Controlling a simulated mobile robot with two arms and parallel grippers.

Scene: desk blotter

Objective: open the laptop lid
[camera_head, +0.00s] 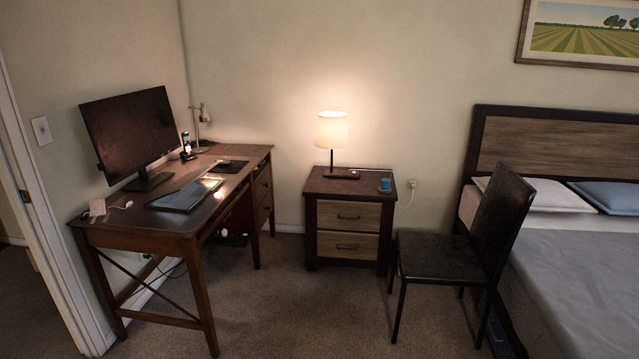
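A flat dark slab with a pale, shiny top (185,195) lies on the wooden desk (150,228) at the left, in front of the monitor. It looks like a closed laptop, but it is too small to tell it from a blotter or a tablet. No raised lid shows on it. Neither of my grippers is in view.
A large monitor (130,133) stands behind the slab. A small desk lamp (203,115), a phone on a stand (186,143) and a black flat item (232,166) are farther back. A nightstand (349,215), black chair (440,258) and bed (580,265) stand right. Carpet before the desk is clear.

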